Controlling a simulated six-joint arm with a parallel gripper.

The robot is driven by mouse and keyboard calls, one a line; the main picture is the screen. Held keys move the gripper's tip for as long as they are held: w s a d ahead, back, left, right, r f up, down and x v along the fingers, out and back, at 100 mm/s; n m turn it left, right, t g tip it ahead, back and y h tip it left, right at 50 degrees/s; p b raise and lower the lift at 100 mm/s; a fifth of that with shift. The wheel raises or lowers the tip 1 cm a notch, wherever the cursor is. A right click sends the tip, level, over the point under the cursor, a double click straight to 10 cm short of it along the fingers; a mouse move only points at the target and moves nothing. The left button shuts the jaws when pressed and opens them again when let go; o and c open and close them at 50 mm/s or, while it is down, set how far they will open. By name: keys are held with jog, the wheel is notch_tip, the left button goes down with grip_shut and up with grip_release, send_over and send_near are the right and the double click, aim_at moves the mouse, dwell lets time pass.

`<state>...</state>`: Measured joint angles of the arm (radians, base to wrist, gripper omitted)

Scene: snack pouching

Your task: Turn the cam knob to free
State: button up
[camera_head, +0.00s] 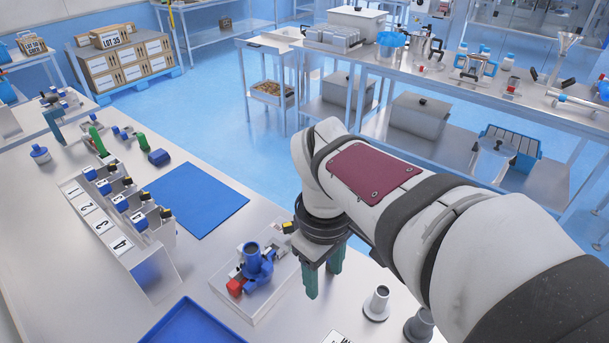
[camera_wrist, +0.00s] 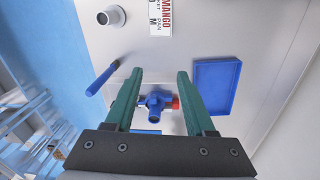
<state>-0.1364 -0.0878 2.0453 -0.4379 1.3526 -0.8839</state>
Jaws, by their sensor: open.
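A blue fixture (camera_head: 257,262) with a short upright blue cylinder and a red block (camera_head: 235,288) at its side stands on a metal base plate (camera_head: 270,290) on the bench. I cannot tell for sure which part is the cam knob or how it is set. In the wrist view the blue fixture (camera_wrist: 155,106) shows between the fingers, with the red part (camera_wrist: 175,102) close to the right finger. My gripper (camera_head: 323,284) is open, its green fingers pointing down and empty, to the right of the fixture in the head view. The fingers also show in the wrist view (camera_wrist: 159,73).
A numbered rack (camera_head: 110,235) stands left of the fixture, beside a flat blue mat (camera_head: 200,200). A blue tray (camera_head: 183,302) lies at the front. Grey flanged pieces (camera_head: 377,302) stand to the right. A blue-handled tool (camera_wrist: 101,80) lies on the bench.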

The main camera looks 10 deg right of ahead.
aim_at(291, 227)
jog(key=s+m, duration=0.1)
jog(key=s, duration=0.1)
jog(key=s+m, duration=0.1)
jog(key=m, duration=0.1)
jog(key=shift+s+d+f+y, duration=0.1)
jog(key=shift+s+f+y, duration=0.1)
jog(key=shift+s+y, duration=0.15)
